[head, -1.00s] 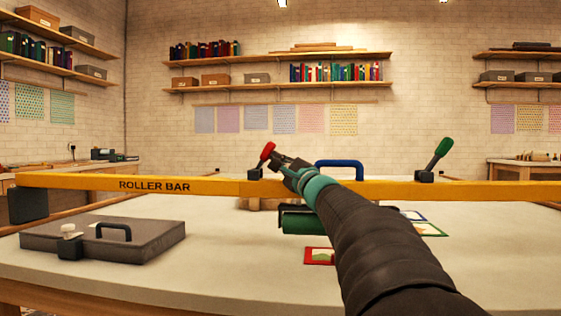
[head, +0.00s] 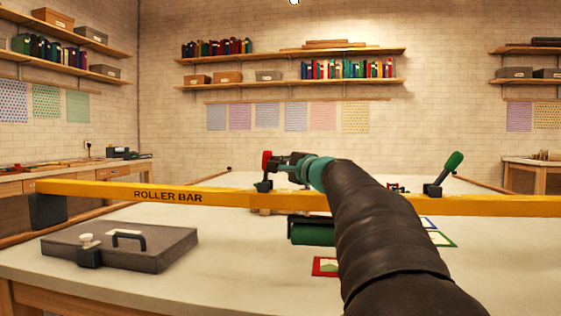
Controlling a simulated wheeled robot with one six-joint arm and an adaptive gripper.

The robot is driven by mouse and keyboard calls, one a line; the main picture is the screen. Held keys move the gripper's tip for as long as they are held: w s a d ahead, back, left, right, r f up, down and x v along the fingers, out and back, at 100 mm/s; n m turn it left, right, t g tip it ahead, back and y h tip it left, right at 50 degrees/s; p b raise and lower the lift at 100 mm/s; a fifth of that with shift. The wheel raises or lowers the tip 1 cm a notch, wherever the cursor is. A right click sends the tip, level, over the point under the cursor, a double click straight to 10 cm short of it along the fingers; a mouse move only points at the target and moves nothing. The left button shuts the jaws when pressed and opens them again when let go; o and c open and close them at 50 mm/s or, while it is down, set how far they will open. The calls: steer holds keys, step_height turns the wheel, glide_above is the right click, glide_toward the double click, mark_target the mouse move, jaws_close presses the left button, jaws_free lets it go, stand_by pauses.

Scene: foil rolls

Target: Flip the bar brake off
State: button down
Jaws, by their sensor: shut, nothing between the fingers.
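The yellow roller bar (head: 100,191) spans the table from left to right. A red-handled lever (head: 266,160) stands close to upright on a small black mount on the bar. A green-handled lever (head: 450,164) leans right on a second black mount farther right. The picture does not show which lever is the brake. My gripper (head: 277,164) is shut and empty, just right of the red lever, at about handle height. Whether it touches the lever I cannot tell. My arm hides part of the bar.
A green roll (head: 312,232) sits below the bar, partly behind my arm. A grey case (head: 165,250) with a black handle lies on the table (head: 215,285) at left. A red-edged card (head: 325,266) lies near my arm.

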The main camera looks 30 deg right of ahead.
mark_target(265, 155)
steer(key=shift+w+a+r, duration=0.4)
steer(key=shift+w+a, duration=0.05)
steer(key=shift+a, duration=0.2)
steer(key=shift+w+a+r+n+g+p, duration=0.15)
steer(key=shift+w+a+n+g+p, duration=0.25)
steer(key=shift+n+p, duration=0.15)
steer(key=shift+w+a, duration=0.45)
steer(key=shift+a, duration=0.2)
steer(key=shift+w+a, duration=0.1)
steer(key=shift+a, duration=0.05)
steer(key=shift+s+d+r, duration=0.2)
steer(key=shift+d+r, duration=0.1)
steer(key=shift+r, duration=0.05)
steer(key=s+d+r, duration=0.2)
steer(key=s+r, duration=0.3)
steer(key=s, duration=0.6)
steer(key=shift+d, duration=0.4)
